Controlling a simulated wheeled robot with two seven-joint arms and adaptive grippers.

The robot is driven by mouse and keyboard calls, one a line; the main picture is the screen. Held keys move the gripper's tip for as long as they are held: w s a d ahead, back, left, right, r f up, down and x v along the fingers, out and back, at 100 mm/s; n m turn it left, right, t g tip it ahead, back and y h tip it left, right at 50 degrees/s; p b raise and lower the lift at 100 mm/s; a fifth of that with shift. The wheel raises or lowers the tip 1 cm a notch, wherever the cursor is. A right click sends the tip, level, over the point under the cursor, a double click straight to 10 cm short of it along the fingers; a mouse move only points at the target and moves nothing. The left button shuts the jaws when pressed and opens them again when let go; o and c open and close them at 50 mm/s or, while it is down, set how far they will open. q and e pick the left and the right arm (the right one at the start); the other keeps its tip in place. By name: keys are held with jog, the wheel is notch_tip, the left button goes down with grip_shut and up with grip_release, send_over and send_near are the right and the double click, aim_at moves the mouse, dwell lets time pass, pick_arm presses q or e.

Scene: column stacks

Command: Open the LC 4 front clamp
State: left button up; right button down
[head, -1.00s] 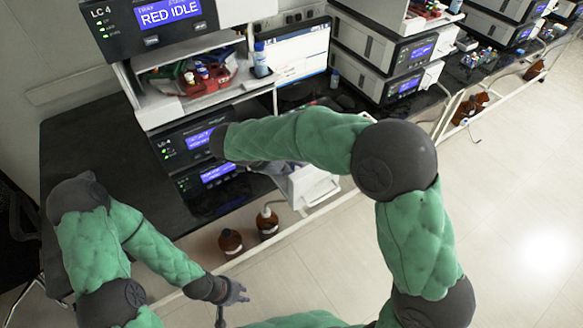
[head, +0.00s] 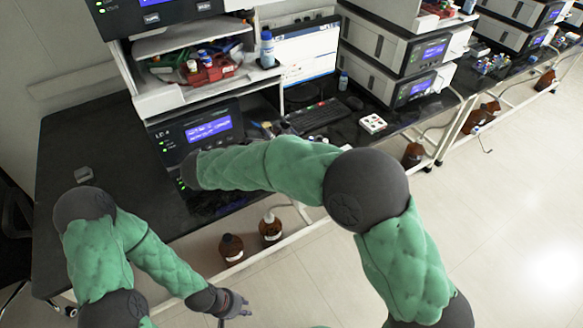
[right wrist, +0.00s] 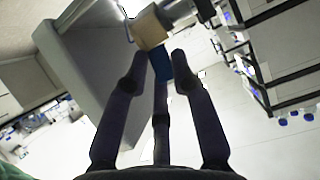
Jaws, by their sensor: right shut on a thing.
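The LC 4 unit (head: 208,130) stands on the black bench in the head view, its blue display lit. My right arm crosses in front of its lower part and hides my right gripper there. In the right wrist view my right gripper (right wrist: 160,76) has its fingers closed around a small blue piece (right wrist: 161,62). This piece seems part of the front clamp, beside a tan block (right wrist: 149,28) with a grey cylinder. The clamp cannot be made out in the head view. My left gripper (head: 238,305) hangs empty in front of the bench, fingers spread.
Two brown bottles (head: 231,248) stand below the bench's front edge. A keyboard (head: 315,116) and a white tray (head: 372,123) lie on the bench to the right. A shelf with a red holder (head: 208,72) is above the unit. A pale panel (right wrist: 90,85) stands close to my right fingers.

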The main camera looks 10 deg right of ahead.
jog(key=shift+s+a+f+t+h+b, duration=0.1)
jog(key=shift+a+f+t+h+b, duration=0.25)
jog(key=shift+h+b, duration=0.7)
jog(key=shift+s+a+f+t+h+b, duration=0.1)
jog(key=shift+a+f+t+h+b, duration=0.4)
jog(key=shift+b, duration=0.95)
jog(key=shift+d+h+b, duration=0.15)
jog(key=shift+h+b, duration=0.2)
jog(key=shift+h, duration=0.1)
jog(key=c, duration=1.2)
grip_release()
jog(key=shift+o, duration=0.2)
jog(key=shift+r, duration=0.2)
